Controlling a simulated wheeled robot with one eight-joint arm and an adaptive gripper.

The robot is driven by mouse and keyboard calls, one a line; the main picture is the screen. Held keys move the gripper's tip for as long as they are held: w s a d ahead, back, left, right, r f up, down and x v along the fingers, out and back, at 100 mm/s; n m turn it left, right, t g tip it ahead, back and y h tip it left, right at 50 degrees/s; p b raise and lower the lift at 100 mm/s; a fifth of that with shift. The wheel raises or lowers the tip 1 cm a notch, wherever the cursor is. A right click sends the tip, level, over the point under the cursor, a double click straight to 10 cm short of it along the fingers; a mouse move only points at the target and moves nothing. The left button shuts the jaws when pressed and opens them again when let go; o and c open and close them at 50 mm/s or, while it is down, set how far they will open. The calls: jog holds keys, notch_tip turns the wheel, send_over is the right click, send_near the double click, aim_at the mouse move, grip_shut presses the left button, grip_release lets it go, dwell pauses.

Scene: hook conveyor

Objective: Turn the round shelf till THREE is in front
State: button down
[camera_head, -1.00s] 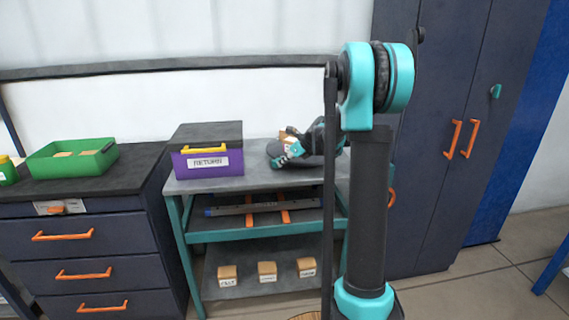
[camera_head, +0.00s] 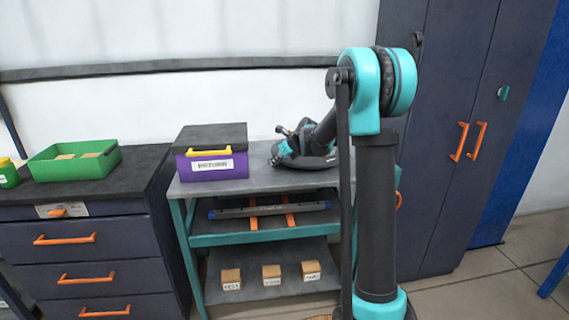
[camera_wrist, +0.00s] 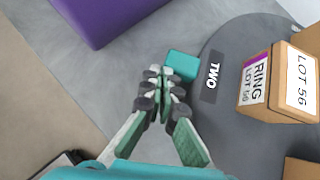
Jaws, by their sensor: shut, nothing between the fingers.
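The round shelf (camera_wrist: 228,125) is a dark grey disc on the grey bench top; in the head view my arm mostly hides it, with part of its rim (camera_head: 325,161) showing. Its label TWO (camera_wrist: 213,77) lies near the edge that faces my gripper. THREE is not in view. A teal block (camera_wrist: 183,66) sits at the disc's edge beside TWO. My gripper (camera_wrist: 166,82) is shut and empty, its fingertips close beside the teal block; contact cannot be told. In the head view my gripper (camera_head: 282,155) is low over the bench.
A box labelled RING LOT 56 (camera_wrist: 285,84) stands on the disc. A purple RETURN bin (camera_head: 212,167) stands left on the bench (camera_head: 256,178). Several small boxes rest on the lower shelf. A green tray (camera_head: 75,160) is far left; a dark cabinet (camera_head: 440,130) stands right.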

jog(key=w+a, duration=0.1)
jog(key=w, duration=0.1)
jog(key=w+a, duration=0.3)
jog(key=w, duration=0.2)
jog(key=shift+a, duration=0.15)
jog(key=shift+w+a, duration=0.2)
jog(key=shift+w, duration=0.45)
jog(key=shift+w+a, duration=0.2)
jog(key=shift+w, duration=0.45)
